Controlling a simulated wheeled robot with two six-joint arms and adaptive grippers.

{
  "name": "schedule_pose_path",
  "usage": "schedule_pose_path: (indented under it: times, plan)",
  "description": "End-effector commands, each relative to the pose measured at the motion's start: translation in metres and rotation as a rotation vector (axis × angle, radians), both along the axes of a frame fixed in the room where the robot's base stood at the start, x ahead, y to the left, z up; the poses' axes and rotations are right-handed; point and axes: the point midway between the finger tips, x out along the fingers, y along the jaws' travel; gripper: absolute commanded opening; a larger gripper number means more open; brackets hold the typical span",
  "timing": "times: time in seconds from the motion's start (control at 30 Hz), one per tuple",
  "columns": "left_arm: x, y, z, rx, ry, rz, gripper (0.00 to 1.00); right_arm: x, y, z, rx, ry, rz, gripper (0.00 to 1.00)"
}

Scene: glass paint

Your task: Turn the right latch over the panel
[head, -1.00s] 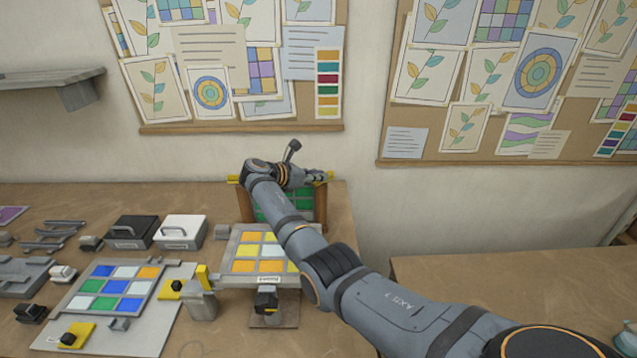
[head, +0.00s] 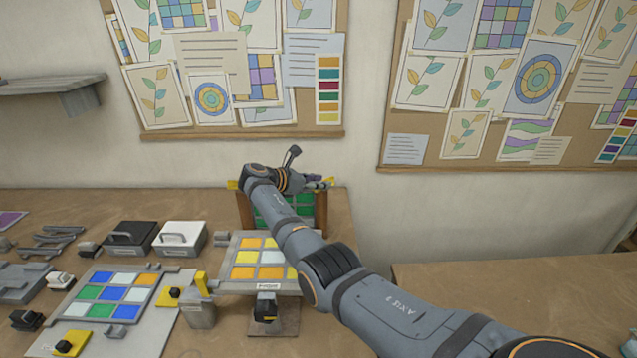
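A green panel (head: 270,207) stands in a wooden frame (head: 321,212) at the back of the table, partly hidden by my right arm. A yellow latch (head: 233,184) shows at the frame's top left corner. The right latch (head: 329,182) shows as a bit of yellow at the top right corner, mostly covered by my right gripper (head: 322,183). The gripper is at this latch, but its fingers are too small and overlapped to tell whether they are open or touch it. My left gripper is out of view.
A tilted panel of yellow and orange squares (head: 246,257) stands in front of the frame. A board with a blue, green and white panel (head: 103,295) lies to its left. A black box (head: 130,237) and a white box (head: 181,238) stand behind that board.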

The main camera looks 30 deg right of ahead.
Motion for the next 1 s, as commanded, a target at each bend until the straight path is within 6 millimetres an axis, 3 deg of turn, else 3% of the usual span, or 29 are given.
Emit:
schedule_pose_path:
  times: [0.17,0.63,1.0]
  plan:
    - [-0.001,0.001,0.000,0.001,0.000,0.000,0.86,0.000,0.006,0.003,0.000,-0.002,0.001,0.34]
    - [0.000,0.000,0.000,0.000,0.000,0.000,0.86,-0.008,0.098,0.041,0.000,-0.001,0.002,0.34]
    - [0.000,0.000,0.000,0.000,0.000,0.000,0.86,-0.010,0.110,0.046,0.000,0.000,-0.001,0.34]
